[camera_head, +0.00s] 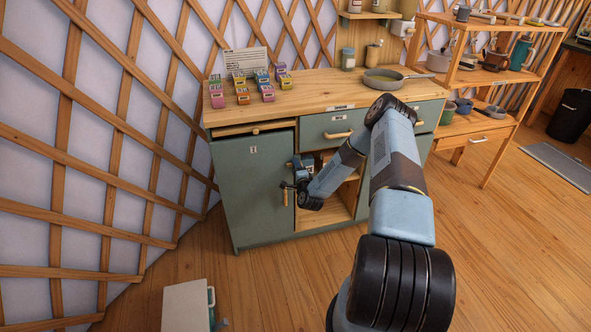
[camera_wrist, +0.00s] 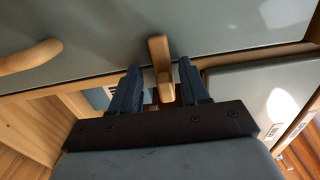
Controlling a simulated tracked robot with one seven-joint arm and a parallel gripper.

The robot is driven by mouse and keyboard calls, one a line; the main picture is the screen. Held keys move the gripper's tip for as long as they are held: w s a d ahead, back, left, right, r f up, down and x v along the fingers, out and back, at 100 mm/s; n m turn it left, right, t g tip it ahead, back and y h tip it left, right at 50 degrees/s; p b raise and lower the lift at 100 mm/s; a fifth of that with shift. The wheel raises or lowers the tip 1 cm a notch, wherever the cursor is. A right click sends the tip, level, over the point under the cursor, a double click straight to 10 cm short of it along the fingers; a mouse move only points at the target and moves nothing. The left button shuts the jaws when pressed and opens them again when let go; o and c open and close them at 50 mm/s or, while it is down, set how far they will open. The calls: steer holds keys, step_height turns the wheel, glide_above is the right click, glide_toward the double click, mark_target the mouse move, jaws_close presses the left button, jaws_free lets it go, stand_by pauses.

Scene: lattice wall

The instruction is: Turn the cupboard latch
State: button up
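The cupboard (camera_head: 262,222) is green with a wooden top, and its left door (camera_head: 250,185) looks closed. The wooden latch (camera_wrist: 159,55) shows in the wrist view, on the green panel's edge, with its lower end between my gripper's fingers. My gripper (camera_wrist: 160,85) has its two blue fingers apart, one on each side of the latch. A gap shows on the left; the right finger is very close, and I cannot tell whether it touches. In the head view my gripper (camera_head: 293,178) is at the door's right edge, where it hides the latch.
A wooden door handle (camera_head: 285,195) sits just below my gripper; a curved handle also shows in the wrist view (camera_wrist: 30,57). An open shelf compartment (camera_head: 340,200) lies right of the door. Small coloured boxes (camera_head: 267,92) and a pan (camera_head: 385,78) stand on top.

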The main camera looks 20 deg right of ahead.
steer(key=shift+a+r, duration=0.1)
steer(key=s, duration=1.3)
steer(key=shift+s+a, duration=0.35)
